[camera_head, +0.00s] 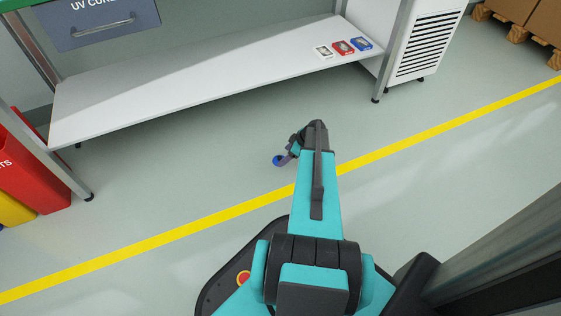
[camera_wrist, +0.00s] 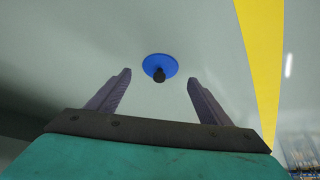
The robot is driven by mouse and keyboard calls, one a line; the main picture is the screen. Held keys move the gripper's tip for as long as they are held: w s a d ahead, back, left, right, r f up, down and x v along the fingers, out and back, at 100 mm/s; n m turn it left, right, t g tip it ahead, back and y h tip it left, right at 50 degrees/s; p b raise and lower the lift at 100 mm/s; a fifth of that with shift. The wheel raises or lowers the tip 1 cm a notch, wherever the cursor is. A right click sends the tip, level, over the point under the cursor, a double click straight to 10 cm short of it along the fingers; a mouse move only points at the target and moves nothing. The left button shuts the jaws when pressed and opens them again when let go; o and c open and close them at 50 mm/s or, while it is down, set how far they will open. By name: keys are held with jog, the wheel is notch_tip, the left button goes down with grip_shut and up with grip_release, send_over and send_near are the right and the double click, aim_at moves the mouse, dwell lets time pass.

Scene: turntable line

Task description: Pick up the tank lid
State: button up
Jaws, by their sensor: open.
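The tank lid is a blue disc with a black knob at its middle. In the wrist view the lid (camera_wrist: 152,62) shows against the grey floor, just beyond the fingertips and between them in the picture, its knob facing the camera. In the head view the lid (camera_head: 278,160) is a small blue patch by the fingers, partly hidden by them. My gripper (camera_wrist: 158,77) is open and empty, with its two purple fingers apart on either side of the knob in the picture. In the head view my gripper (camera_head: 288,156) is low over the floor, mostly hidden by my arm.
A white shelf (camera_head: 190,85) stands beyond, carrying small white, red and blue items (camera_head: 342,47). A red bin (camera_head: 35,165) is at left and a white vented cabinet (camera_head: 425,40) at upper right. A yellow line (camera_head: 430,132) crosses the floor. The floor around the lid is clear.

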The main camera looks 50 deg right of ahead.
aim_at(283, 156)
jog(key=shift+b+x, duration=0.7)
jog(key=shift+x, duration=1.05)
jog(key=c, duration=1.2)
jog(key=shift+r, duration=0.2)
jog(key=shift+r+p, duration=0.75)
jog(key=shift+r, duration=0.15)
notch_tip(283, 156, up, 2)
jog(key=shift+p, duration=0.6)
jog(key=s+d+p, duration=0.1)
jog(key=s+d, duration=0.2)
jog(key=s, duration=0.1)
jog(key=s+d+p, duration=0.2)
jog(key=s+d, duration=0.1)
jog(key=s, duration=0.1)
jog(key=s+d+p, duration=0.1)
jog(key=s+d, duration=0.2)
jog(key=s, duration=0.1)
jog(key=shift+s+d+r, duration=0.35)
jog(key=shift+s+r, duration=0.05)
